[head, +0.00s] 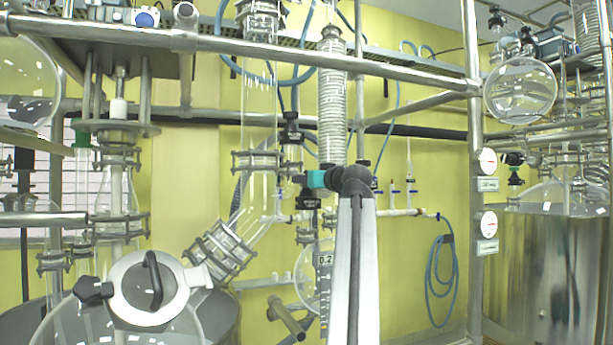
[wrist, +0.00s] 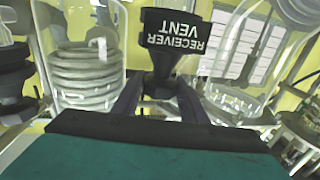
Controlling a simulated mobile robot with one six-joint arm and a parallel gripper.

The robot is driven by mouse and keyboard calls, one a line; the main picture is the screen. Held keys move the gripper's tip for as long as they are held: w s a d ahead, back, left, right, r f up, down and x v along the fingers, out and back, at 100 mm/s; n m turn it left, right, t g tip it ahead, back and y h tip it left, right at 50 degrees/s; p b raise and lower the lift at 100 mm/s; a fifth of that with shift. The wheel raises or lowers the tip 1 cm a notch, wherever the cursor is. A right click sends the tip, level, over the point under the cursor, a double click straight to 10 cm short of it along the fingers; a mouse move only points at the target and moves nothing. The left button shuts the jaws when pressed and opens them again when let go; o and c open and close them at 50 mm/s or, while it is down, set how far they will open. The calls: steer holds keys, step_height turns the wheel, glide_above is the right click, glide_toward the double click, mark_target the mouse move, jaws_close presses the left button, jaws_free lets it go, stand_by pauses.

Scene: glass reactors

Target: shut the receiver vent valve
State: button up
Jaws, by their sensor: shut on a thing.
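The receiver vent valve (wrist: 176,38) is a black knob lettered "RECEIVER VENT", upside down in the wrist view, narrowing to a stem at the bottom. My gripper (wrist: 160,100) has its two dark fingers on either side of that narrow lower part and is shut on it. In the head view my gripper (head: 303,181) is at the end of my arm, with a teal band, beside the glass column.
A round receiver flask (head: 312,275) hangs just below my gripper. A coiled glass condenser (head: 332,95) stands above it, and another coil (wrist: 85,75) is close left in the wrist view. A steel rail (head: 300,57) crosses above. The yellow wall behind is partly clear.

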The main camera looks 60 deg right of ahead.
steer(key=shift+a+r+m+g+h+p, duration=0.15)
steer(key=shift+m+g+h+p, duration=0.7)
steer(key=shift+p, duration=0.5)
steer(key=shift+h+p, duration=0.3)
steer(key=shift+h, duration=0.15)
steer(key=m+g+h+p, duration=0.2)
steer(key=p, duration=0.3)
steer(key=shift+r+m+g+h, duration=0.15)
steer(key=shift+m+g+h, duration=0.2)
steer(key=shift+h, duration=0.05)
steer(key=o, duration=0.7)
steer(key=shift+d, duration=0.2)
steer(key=shift+o, duration=0.8)
steer(key=shift+d, duration=0.1)
steer(key=shift+w, duration=0.1)
steer(key=shift+f+n+t+y+b, duration=0.3)
steer(key=shift+n+t+y+b, duration=0.35)
steer(key=shift+b, duration=0.5)
